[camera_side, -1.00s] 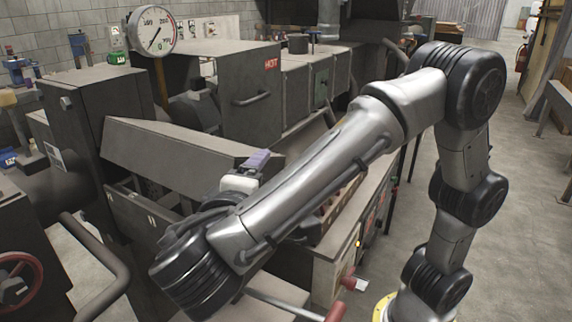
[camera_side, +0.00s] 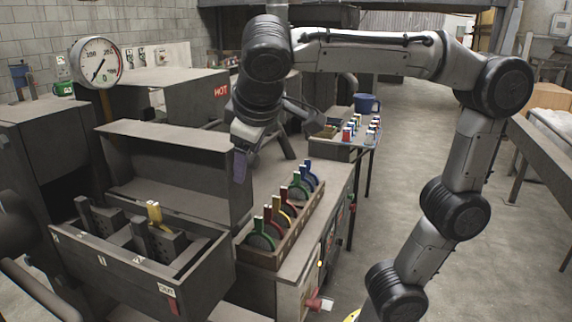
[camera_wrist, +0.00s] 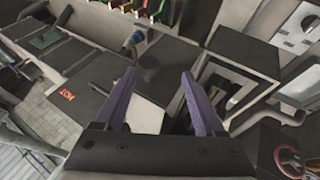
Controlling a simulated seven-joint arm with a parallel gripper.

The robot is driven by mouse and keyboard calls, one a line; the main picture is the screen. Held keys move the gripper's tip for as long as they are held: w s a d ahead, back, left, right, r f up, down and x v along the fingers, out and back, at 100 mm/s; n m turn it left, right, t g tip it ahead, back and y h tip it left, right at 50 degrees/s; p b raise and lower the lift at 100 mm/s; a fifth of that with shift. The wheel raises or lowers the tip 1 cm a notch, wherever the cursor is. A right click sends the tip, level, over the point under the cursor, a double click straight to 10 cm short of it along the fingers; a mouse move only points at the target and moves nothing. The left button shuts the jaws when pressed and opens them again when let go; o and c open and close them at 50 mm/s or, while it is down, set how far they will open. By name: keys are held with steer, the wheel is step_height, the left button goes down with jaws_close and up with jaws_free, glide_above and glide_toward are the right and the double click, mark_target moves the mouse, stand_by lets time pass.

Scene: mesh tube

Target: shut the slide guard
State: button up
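A grey hood-like cover (camera_side: 165,175) stands behind an open-topped grey box (camera_side: 140,265) in the side view; it looks like the slide guard, but I cannot tell for certain. The box interior is exposed, with dark upright blocks and a yellow piece (camera_side: 155,213) inside. My gripper (camera_side: 240,165) points down in front of the cover's upper right corner in the side view; whether it touches is unclear. In the wrist view my gripper (camera_wrist: 163,95) has two purple fingers spread wide apart, with nothing between them.
A wooden rack (camera_side: 285,230) of coloured round-ended pieces stands on the bench right of the box. A dial gauge (camera_side: 95,62) stands at the back left, near a cabinet marked HOT (camera_side: 165,95).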

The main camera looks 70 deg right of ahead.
steer(key=shift+d+f+m+y, duration=0.7)
steer(key=shift+d+f+y, duration=0.75)
steer(key=shift+d+y, duration=1.5)
steer(key=a+v, duration=0.1)
steer(key=v, duration=1.3)
steer(key=s+a+f+n, duration=0.2)
steer(key=s+a+f, duration=0.25)
steer(key=f, duration=0.25)
step_height(320, 180, down, 18)
steer(key=s+m, duration=0.1)
steer(key=s, duration=0.1)
steer(key=w+d+r, duration=0.4)
steer(key=w+d, duration=0.3)
steer(key=w, duration=0.3)
steer(key=w+d, duration=0.2)
steer(key=d, duration=0.5)
steer(key=w+d, duration=0.2)
steer(key=d, duration=0.6)
steer(key=shift+w+f+m+h, duration=0.35)
steer(key=shift+w+f+m, duration=0.05)
steer(key=shift+f, duration=0.05)
